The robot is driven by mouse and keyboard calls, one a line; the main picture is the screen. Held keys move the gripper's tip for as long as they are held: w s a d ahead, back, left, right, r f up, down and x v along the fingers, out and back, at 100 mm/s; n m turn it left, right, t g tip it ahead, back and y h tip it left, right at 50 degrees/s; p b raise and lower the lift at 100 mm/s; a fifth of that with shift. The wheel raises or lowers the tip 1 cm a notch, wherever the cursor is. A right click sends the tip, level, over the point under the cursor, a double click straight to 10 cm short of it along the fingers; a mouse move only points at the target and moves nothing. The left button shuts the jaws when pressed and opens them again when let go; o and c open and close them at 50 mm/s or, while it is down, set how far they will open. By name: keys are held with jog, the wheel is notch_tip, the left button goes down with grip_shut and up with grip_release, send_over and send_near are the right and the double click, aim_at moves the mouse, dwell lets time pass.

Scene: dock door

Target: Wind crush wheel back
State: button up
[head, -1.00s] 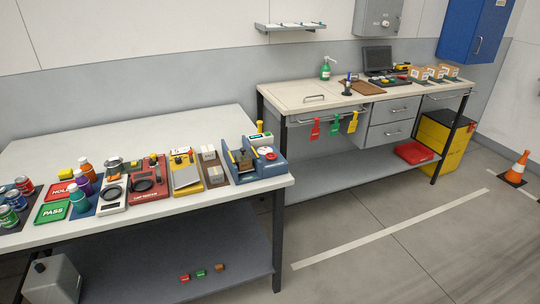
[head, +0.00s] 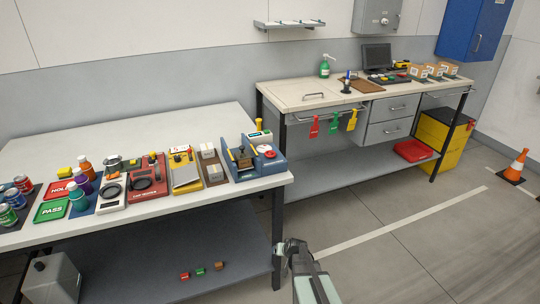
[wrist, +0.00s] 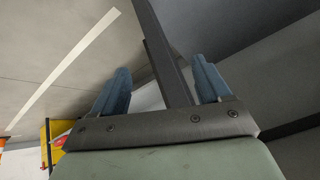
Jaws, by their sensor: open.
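A blue bench device (head: 255,162) stands at the right end of the left bench. It carries a brown block on its left, a round red-and-white part (head: 265,150) on its right and a small pale unit behind. I cannot make out for sure which part is the crush wheel. In the wrist view my gripper (wrist: 161,80) shows two blue fingers spread apart, with nothing between them held. In the head view my arm has its upper end by the left bench's right front leg, below the top and apart from the device.
The left bench top (head: 130,130) is bare at the back and crowded along the front with bottles, trays and instruments. Its leg and lower shelf (head: 230,250) are close to my arm. The right bench (head: 300,92) stands behind, with open floor (head: 400,245) in front.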

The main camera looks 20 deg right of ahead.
jog(key=w+d+r+m+t+h, duration=0.1)
jog(key=w+d+r+t, duration=0.1)
jog(key=w+d+r, duration=0.65)
jog(key=w+d+r+m+t+h, duration=0.1)
jog(key=w+d+r+m+t, duration=0.15)
jog(key=d+r, duration=0.95)
jog(key=w+d+r+m+t+h, duration=0.1)
jog(key=w+d+r, duration=0.5)
jog(key=r, duration=0.8)
notch_tip(320, 180, up, 12)
jog(key=n+g+y, duration=0.3)
jog(key=g+y, duration=0.1)
jog(key=g, duration=0.5)
send_over(270, 153)
jog(key=w+d, duration=0.4)
jog(key=d, duration=0.2)
jog(key=shift+a, duration=0.25)
jog(key=s+a+r+m+g, duration=0.1)
jog(key=s+a+r+g, duration=0.3)
jog(key=r, duration=0.4)
jog(key=shift+t+h, duration=0.25)
jog(key=shift+h, duration=0.15)
jog(key=f, duration=0.4)
jog(key=a+f, duration=0.1)
jog(key=f, duration=0.8)
jog(key=shift+a+f, duration=0.2)
jog(key=shift+f, duration=0.2)
jog(key=shift+c, duration=0.3)
